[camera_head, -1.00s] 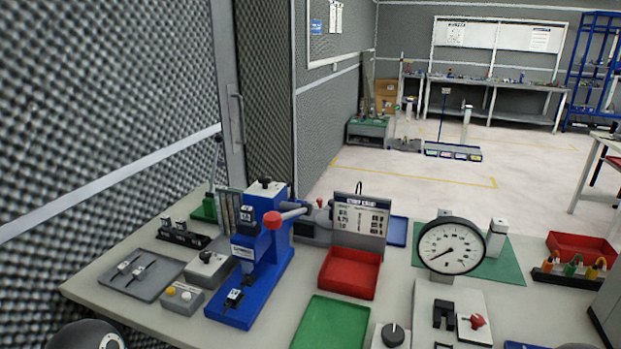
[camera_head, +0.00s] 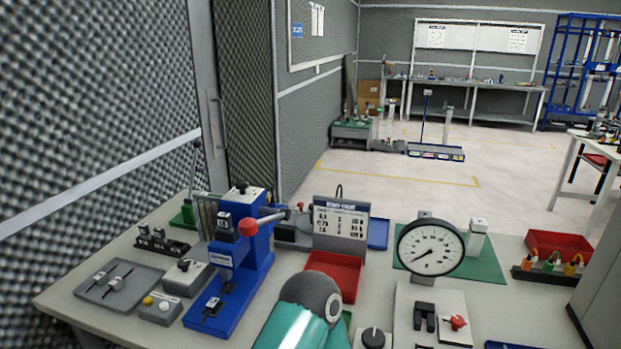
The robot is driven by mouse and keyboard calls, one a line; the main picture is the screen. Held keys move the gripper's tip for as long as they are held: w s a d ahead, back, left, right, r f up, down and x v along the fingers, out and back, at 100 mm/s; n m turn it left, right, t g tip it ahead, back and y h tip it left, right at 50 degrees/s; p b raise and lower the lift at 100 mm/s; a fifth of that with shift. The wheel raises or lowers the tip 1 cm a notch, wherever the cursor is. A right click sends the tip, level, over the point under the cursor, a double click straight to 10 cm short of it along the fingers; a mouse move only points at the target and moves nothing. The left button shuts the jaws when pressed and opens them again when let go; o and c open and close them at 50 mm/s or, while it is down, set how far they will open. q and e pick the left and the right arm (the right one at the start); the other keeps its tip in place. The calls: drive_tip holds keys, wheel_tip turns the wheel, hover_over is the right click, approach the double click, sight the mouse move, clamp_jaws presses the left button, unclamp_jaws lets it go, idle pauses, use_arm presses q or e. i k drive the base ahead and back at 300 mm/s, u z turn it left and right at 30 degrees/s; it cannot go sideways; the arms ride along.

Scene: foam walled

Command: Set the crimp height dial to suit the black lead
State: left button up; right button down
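A blue press (camera_head: 240,258) with a red-knobbed lever stands on the left part of the bench. A dark knob (camera_head: 241,189) sits on its top. A grey box with a black knob (camera_head: 184,265) stands left of the press, and another black knob (camera_head: 374,337) shows at the bottom edge. I cannot tell which is the crimp height dial or read a setting. A printed chart board (camera_head: 340,222) stands behind the red tray. I cannot make out a black lead; a rack (camera_head: 550,274) at right holds orange, green and yellow ends. Neither gripper is in view.
My teal arm link (camera_head: 303,318) rises at the bottom centre and partly hides the green tray. A red tray (camera_head: 335,279), a round gauge (camera_head: 430,248) and a grey tray (camera_head: 120,284) stand on the bench. A small box with buttons (camera_head: 160,308) is left of the press.

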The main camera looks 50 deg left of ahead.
sight(242, 185)
drive_tip(key=u, duration=0.35)
drive_tip(key=i, duration=0.2)
drive_tip(key=z, duration=1.7)
drive_tip(key=k, duration=1.65)
drive_tip(key=u, duration=0.7)
drive_tip(key=i, duration=0.15)
drive_tip(key=u, duration=0.55)
drive_tip(key=k, duration=0.55)
drive_tip(key=u, duration=0.15)
drive_tip(key=i, duration=0.45)
